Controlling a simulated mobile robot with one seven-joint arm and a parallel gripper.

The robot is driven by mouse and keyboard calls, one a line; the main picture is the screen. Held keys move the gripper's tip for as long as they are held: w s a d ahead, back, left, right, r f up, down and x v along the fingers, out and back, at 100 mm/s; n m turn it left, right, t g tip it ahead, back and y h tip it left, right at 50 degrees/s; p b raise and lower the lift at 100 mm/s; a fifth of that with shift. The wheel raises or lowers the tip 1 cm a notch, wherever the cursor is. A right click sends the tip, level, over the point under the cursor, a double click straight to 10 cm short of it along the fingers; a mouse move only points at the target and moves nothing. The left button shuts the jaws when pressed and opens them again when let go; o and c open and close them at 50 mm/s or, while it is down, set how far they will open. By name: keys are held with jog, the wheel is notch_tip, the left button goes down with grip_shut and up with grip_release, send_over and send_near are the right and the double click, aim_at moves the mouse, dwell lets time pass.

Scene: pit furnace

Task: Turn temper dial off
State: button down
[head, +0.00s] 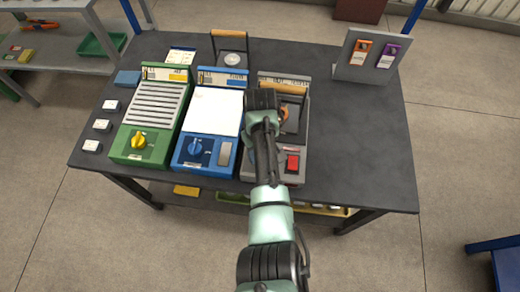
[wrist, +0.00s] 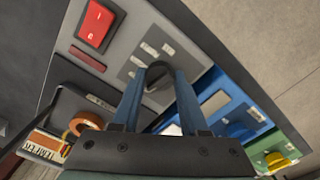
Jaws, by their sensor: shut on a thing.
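In the wrist view, the two blue fingers of my gripper (wrist: 161,84) are shut on a dark dial (wrist: 157,70) on the front panel of the grey unit (wrist: 190,62). Small pale marks sit around this dial. In the head view my arm covers the dial, and the grey unit (head: 301,142) shows on both sides of the arm. The blue unit (head: 213,107) has a blue dial (head: 195,147), and the green unit (head: 153,113) has a yellow dial (head: 138,140). I cannot read which dial is marked temper.
A red switch (head: 292,162) is on the grey unit beside my arm; it also shows in the wrist view (wrist: 95,23). A grey stand (head: 367,58) holds an orange and a purple tag at the back right. The dark table's (head: 364,145) right side is clear.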

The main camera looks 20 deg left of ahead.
jog(key=shift+n, duration=1.1)
jog(key=shift+p, duration=0.3)
jog(key=shift+c, duration=2.1)
grip_release()
notch_tip(320, 180, up, 13)
jog(key=p, duration=0.1)
